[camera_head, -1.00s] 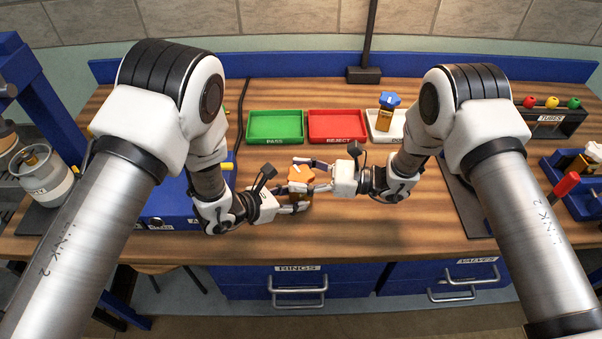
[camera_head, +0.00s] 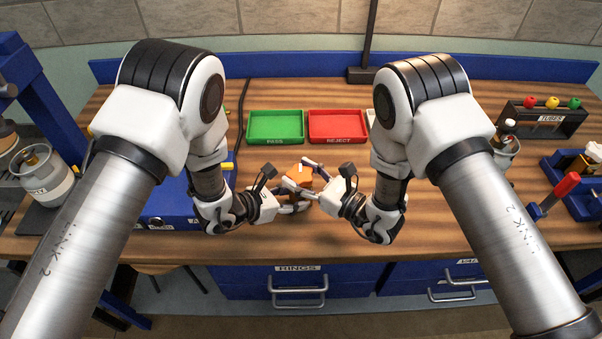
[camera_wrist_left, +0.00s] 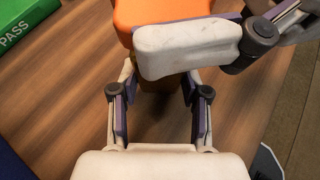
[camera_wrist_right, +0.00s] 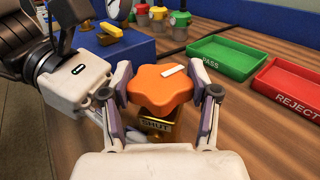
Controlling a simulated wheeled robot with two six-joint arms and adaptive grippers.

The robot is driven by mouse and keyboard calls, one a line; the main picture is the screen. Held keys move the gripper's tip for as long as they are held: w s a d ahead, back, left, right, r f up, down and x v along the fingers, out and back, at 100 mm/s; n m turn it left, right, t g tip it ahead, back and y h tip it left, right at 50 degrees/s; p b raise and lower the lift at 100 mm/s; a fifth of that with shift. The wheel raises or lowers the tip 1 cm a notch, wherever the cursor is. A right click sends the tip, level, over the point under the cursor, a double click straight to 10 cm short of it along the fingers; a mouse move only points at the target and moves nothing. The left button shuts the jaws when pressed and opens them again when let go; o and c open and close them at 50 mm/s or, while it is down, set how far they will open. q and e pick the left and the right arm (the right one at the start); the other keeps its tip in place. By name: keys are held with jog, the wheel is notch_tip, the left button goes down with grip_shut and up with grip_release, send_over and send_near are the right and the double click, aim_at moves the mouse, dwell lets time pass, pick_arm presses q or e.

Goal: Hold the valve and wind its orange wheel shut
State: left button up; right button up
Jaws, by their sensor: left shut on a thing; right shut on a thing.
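The valve has an orange lobed wheel (camera_head: 299,176) with a white mark, which also shows in the right wrist view (camera_wrist_right: 160,90). Its brass body (camera_wrist_right: 160,128) shows below the wheel there. My left gripper (camera_head: 294,204) is shut on the valve body from the left, holding it above the table. My right gripper (camera_head: 303,179) is shut on the wheel, one finger on each side. In the left wrist view, a right finger (camera_wrist_left: 187,48) crosses in front and hides most of the body and the left fingertips (camera_wrist_left: 160,85).
A green PASS tray (camera_head: 275,127) and a red REJECT tray (camera_head: 338,127) stand behind the grippers. A blue box (camera_head: 170,205) is at the left, close to my left arm. A TUBES rack (camera_head: 545,122) stands at the right.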

jog(key=shift+m+t+h, duration=0.8)
jog(key=shift+t+h, duration=0.1)
jog(key=shift+d, duration=0.1)
jog(key=o, duration=1.2)
jog(key=shift+s, duration=0.1)
jog(key=v, duration=1.1)
jog(key=shift+s+d, duration=0.25)
jog(key=shift+s, duration=0.05)
